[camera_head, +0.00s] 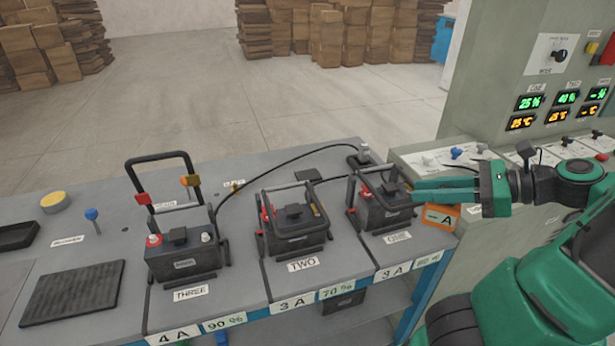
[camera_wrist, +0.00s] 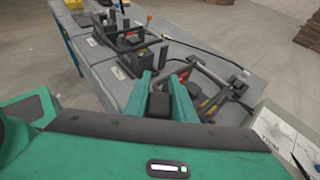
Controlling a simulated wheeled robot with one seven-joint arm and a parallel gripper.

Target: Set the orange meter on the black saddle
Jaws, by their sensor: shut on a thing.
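The orange meter (camera_head: 441,217), with a dark face marked "A", is at the right end of the bench, directly below my green fingers in the head view. My gripper (camera_head: 418,190) reaches in from the right, next to battery ONE. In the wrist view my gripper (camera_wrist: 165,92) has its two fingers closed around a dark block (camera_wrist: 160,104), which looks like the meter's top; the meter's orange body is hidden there. I cannot tell whether the meter touches the bench. A small flat black piece (camera_head: 308,175) at the bench's back may be the black saddle; this is not certain.
Batteries ONE (camera_head: 388,215), TWO (camera_head: 292,238) and THREE (camera_head: 183,262) stand in a row with raised frames. A black cable (camera_head: 270,157) arches behind them to a post (camera_head: 363,157). A ribbed black mat (camera_head: 75,292) lies at left. A control cabinet (camera_head: 500,75) stands at right.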

